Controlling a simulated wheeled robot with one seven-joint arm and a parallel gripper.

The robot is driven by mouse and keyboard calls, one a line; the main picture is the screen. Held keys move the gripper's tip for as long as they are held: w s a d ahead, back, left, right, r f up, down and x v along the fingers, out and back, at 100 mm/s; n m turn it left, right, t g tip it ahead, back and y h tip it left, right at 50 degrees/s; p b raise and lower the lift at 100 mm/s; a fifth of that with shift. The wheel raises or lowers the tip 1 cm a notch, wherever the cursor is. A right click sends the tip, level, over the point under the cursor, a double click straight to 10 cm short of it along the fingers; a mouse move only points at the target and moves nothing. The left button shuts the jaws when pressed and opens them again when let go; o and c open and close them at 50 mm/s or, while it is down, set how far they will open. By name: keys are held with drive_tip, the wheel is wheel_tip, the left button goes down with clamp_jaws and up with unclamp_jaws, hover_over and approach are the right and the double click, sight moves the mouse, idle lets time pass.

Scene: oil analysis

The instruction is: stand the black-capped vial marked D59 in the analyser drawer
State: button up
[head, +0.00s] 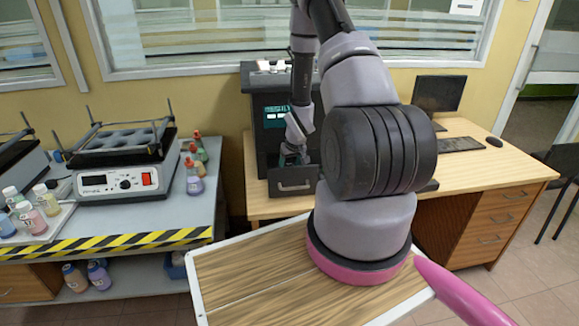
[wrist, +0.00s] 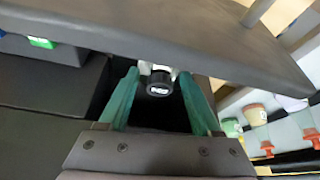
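The black-capped vial (wrist: 159,84) shows in the wrist view between my gripper's two teal fingers, with white marking on its cap too small to read surely. Its pale body meets both fingertips below the cap. My gripper (head: 293,157) is shut on it and points down over the open analyser drawer (head: 293,184) in the head view, where the vial is hidden. The drawer sticks out from the dark analyser (head: 264,101), which has a lit screen. I cannot tell whether the vial touches the drawer floor.
A dark panel edge (wrist: 210,48) runs close beyond the fingertips in the wrist view. A small green item (wrist: 42,43) lies to its left. A shaker (head: 123,160) and several bottles (head: 193,176) stand on the left bench. A monitor (head: 440,94) stands right on the wooden desk (head: 505,170).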

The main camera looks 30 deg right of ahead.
drive_tip(key=s+a+r+m, duration=0.1)
drive_tip(key=s+a+r, duration=0.15)
drive_tip(key=r, duration=0.85)
drive_tip(key=s+a+r+t, duration=0.1)
drive_tip(key=s+r, duration=0.2)
drive_tip(key=r, duration=0.8)
drive_tip(key=s+a+r+m, duration=0.1)
drive_tip(key=s+a+r, duration=0.15)
drive_tip(key=r, duration=0.95)
drive_tip(key=s+a+r+y, duration=0.1)
drive_tip(key=s+a+r, duration=0.2)
drive_tip(key=s+r, duration=0.2)
drive_tip(key=s+a+r+t, duration=0.1)
drive_tip(key=s+a+r, duration=0.2)
drive_tip(key=s+r, duration=0.2)
drive_tip(key=s+a+r+m+y, duration=0.1)
drive_tip(key=s+a+r, duration=0.2)
drive_tip(key=s, duration=0.6)
wheel_tip(320, 180, up, 2)
drive_tip(key=shift+a+r+y, duration=0.15)
drive_tip(key=shift+a+y, duration=0.15)
drive_tip(key=shift+t, duration=0.3)
